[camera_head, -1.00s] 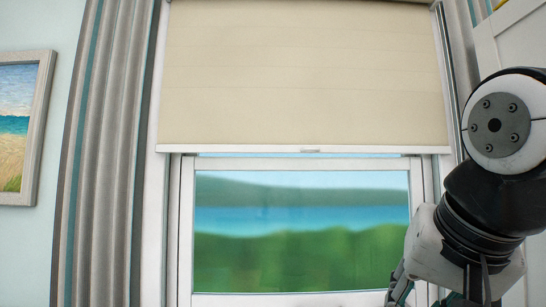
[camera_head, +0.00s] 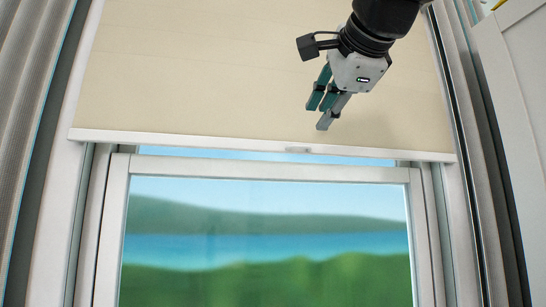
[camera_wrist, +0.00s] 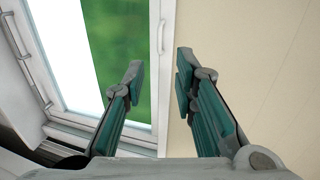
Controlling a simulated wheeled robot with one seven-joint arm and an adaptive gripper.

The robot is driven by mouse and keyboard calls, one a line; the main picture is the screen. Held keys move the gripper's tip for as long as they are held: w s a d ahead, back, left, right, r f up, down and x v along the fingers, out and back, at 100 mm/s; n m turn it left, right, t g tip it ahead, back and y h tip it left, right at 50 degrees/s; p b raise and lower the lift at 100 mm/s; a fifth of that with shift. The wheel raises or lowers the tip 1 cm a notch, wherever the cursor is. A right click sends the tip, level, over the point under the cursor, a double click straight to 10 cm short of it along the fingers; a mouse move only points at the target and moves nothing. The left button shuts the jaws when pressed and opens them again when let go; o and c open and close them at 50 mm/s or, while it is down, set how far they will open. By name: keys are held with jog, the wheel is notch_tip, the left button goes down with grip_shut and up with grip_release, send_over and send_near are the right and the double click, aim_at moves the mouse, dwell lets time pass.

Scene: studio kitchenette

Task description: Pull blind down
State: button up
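The beige blind (camera_head: 230,70) covers the upper part of the window, and its white bottom rail (camera_head: 200,138) sits just above the sash. A small pull tab (camera_head: 297,149) is at the rail's middle. My gripper (camera_head: 319,112) is in front of the blind, slightly above and right of the tab, touching nothing that I can make out. In the wrist view the fingers (camera_wrist: 160,76) are open and empty. The rail (camera_wrist: 168,100) runs through the gap between them in that picture, and the tab (camera_wrist: 161,37) lies beyond the fingertips.
The window sash (camera_head: 117,210) with its white frame is below the blind. Grey curtains hang at the left (camera_head: 30,100) and right (camera_head: 490,150). A white panel (camera_head: 515,110) stands at the far right. The space in front of the glass is clear.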

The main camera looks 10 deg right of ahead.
aim_at(302, 146)
jog(key=x, duration=1.1)
grip_shut()
